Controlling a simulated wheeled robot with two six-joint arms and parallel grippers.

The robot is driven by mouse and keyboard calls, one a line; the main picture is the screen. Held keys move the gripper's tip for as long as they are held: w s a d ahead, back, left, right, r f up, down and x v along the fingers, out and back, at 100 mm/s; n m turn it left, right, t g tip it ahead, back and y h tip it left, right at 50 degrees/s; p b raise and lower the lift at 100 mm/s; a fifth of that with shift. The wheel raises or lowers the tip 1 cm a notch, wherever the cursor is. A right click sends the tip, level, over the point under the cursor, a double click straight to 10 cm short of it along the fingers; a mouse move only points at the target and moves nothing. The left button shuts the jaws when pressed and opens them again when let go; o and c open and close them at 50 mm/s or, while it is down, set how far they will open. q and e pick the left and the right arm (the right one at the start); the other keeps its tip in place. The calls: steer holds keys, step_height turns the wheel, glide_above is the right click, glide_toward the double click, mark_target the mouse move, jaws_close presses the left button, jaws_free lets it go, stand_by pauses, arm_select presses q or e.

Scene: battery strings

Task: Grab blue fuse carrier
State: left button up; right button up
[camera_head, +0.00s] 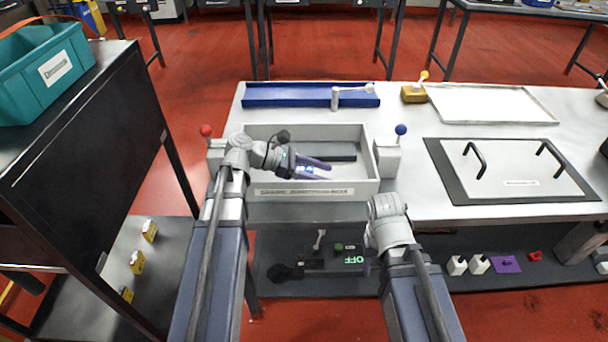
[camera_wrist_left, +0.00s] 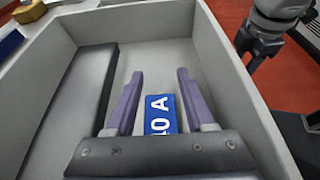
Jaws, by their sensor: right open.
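The blue fuse carrier (camera_wrist_left: 160,114) is a small blue block with white lettering, partly read as "0 A". It lies on the floor of a grey bin (camera_head: 252,187). My left gripper (camera_wrist_left: 160,72) is open, with one purple finger on each side of the block and visible gaps between. The near end of the block is hidden behind the gripper body. In the head view a bit of blue (camera_head: 305,170) shows between the left fingers. My right gripper (camera_head: 367,264) is low in front of the bench edge. Its fingers are hard to make out.
A dark bar-shaped block (camera_wrist_left: 78,95) lies in the bin beside the left gripper. The bin walls rise close around that gripper. Posts with a red knob (camera_head: 206,130) and a blue knob (camera_head: 401,129) flank it. A blue tray (camera_head: 290,95) lies behind; a handled panel (camera_head: 515,170) is right.

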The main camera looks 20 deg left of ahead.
arm_select(q)
jaws_close()
steer(key=shift+r, duration=0.1)
stand_by(0.5)
step_height(320, 180, up, 10)
steer(key=p, duration=1)
